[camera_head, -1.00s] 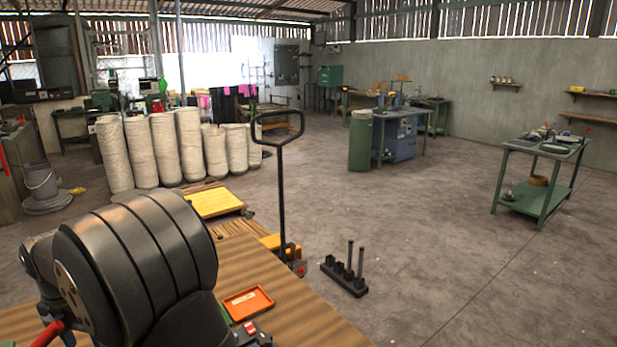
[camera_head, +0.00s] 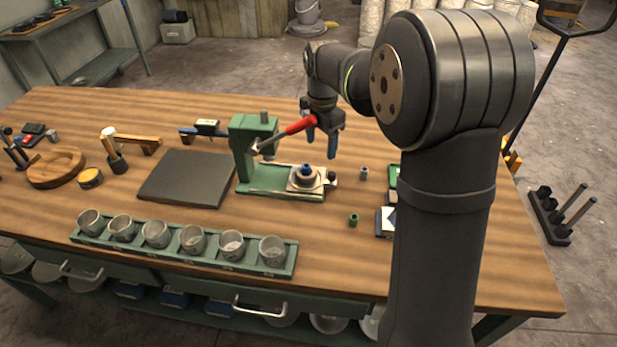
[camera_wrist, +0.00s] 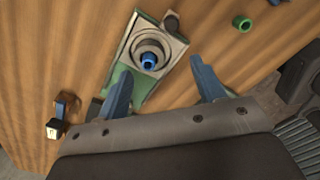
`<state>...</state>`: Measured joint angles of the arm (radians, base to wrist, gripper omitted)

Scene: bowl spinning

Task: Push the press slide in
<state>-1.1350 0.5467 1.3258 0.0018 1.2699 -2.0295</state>
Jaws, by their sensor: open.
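The green press (camera_head: 252,150) stands on the wooden table, with a red-handled lever (camera_head: 300,125) reaching up to the right. Its slide (camera_head: 304,181) is a pale square plate at the right end of the green base (camera_head: 260,188), out from under the press head. A blue piece (camera_head: 308,171) sits in a round seat on the slide; the slide (camera_wrist: 165,48) and blue piece (camera_wrist: 149,61) also show in the wrist view. My gripper (camera_head: 322,143) points down above and slightly right of the slide, its blue fingers apart and empty. The wrist view shows both fingers (camera_wrist: 165,90) apart.
A green rack (camera_head: 180,250) of several metal cups lies along the front. A dark mat (camera_head: 186,178) is left of the press. A small green ring (camera_head: 353,220) and small metal part (camera_head: 363,173) lie to the right. My arm hides part of the right side.

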